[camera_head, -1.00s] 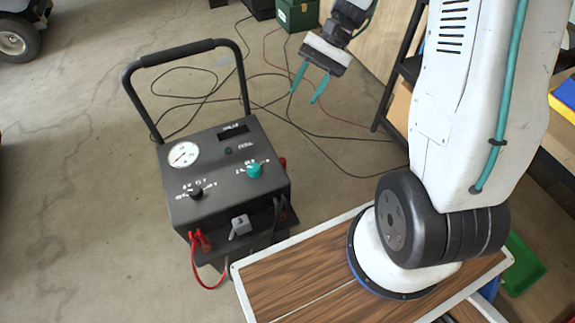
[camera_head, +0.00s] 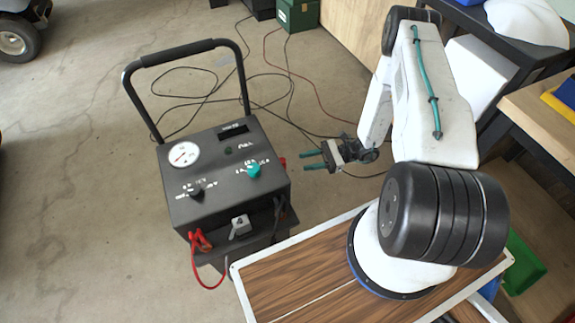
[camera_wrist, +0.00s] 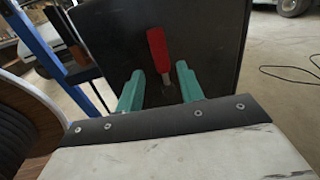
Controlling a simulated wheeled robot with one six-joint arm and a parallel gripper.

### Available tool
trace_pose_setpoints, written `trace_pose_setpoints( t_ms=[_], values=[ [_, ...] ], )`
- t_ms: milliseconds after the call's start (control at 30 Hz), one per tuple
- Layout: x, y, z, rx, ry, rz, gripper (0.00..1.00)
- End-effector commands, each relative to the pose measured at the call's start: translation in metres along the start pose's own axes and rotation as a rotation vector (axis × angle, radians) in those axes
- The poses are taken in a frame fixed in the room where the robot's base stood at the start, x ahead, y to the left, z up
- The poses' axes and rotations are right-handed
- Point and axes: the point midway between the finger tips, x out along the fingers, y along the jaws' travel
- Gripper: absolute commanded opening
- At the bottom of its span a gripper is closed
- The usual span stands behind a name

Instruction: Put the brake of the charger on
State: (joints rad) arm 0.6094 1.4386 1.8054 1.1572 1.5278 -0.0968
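The charger (camera_head: 225,190) is a dark box with a tall black push handle, a white gauge and knobs, standing on the floor left of my arm. A red lever (camera_head: 283,163) sticks out of its right side and is mostly hidden in the head view. In the wrist view the red lever (camera_wrist: 158,48) shows against the dark side panel, its red grip above a short metal stem. I take it to be the brake. My gripper (camera_head: 305,161) is open, its teal fingers pointing left at that side, a short gap away. In the wrist view the stem appears between the fingertips (camera_wrist: 159,72).
Red and black cables (camera_head: 290,95) lie on the floor behind the charger. Red clamps (camera_head: 200,240) hang at its front beside a grey part (camera_head: 240,225). A wood-topped surface with a white rim (camera_head: 245,285) lies below my arm. A green box (camera_head: 298,14) stands at the back.

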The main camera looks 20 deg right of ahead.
Motion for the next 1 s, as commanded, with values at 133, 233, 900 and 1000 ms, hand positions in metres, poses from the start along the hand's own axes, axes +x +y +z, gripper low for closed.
trace_pose_setpoints(
  t_ms=[133, 233, 900, 1000],
  values=[
    [0.015, 0.001, -0.002, 0.005, -0.003, -0.002, 0.38],
    [0.032, 0.001, -0.002, 0.005, -0.002, 0.001, 0.38],
    [0.077, 0.001, -0.002, 0.003, -0.002, -0.003, 0.35],
    [0.077, 0.001, -0.002, 0.003, -0.002, -0.003, 0.07]
  ],
)
